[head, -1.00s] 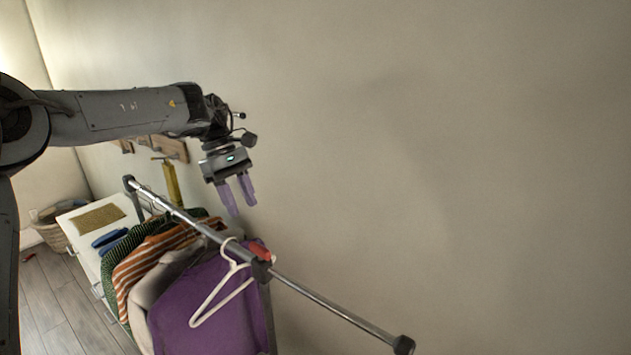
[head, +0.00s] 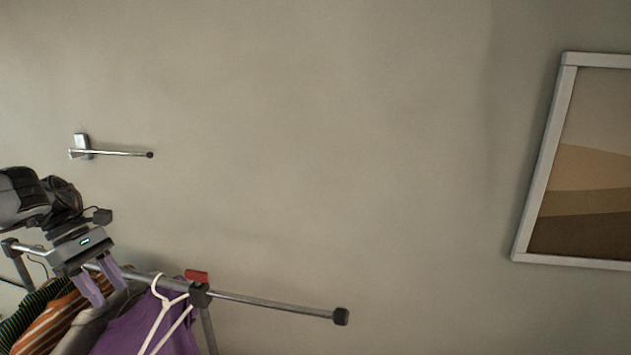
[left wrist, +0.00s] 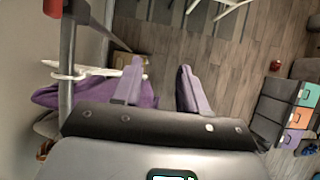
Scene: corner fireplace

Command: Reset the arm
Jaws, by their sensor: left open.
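My left gripper (head: 101,286) is at the lower left of the head view, in front of the clothes rack's rail (head: 265,302). Its two purple fingers are apart and hold nothing. My right arm is in neither view.
A white hanger (head: 166,318) and a purple garment (head: 128,331) hang on the rack beside my left gripper, with a striped garment (head: 52,326) further left. A wall rod (head: 115,153) and a framed picture (head: 541,160) are on the wall. Storage drawers (left wrist: 285,110) stand on the floor.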

